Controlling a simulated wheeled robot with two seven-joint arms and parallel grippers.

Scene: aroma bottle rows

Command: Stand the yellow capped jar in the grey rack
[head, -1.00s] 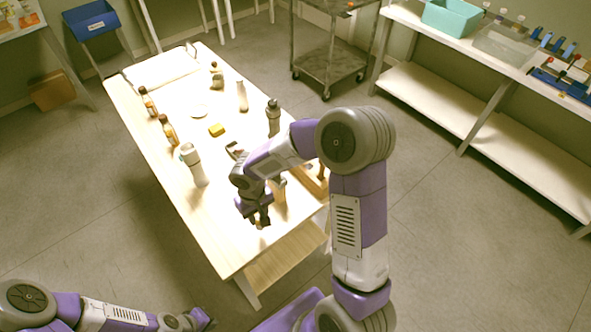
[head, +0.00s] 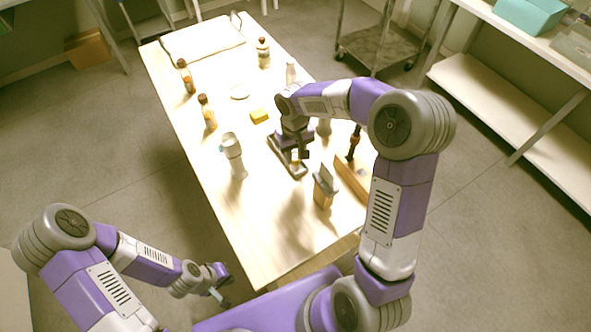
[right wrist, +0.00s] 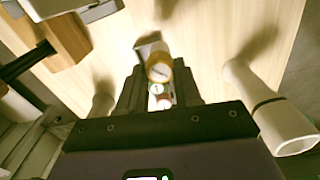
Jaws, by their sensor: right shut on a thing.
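The yellow capped jar (right wrist: 158,68) sits between the fingers of my right gripper (right wrist: 158,90) in the right wrist view. The jar shows only as a small light patch below the fingers.
A grey-white bottle (head: 233,158) stands left of the rack. The table's front left is clear.

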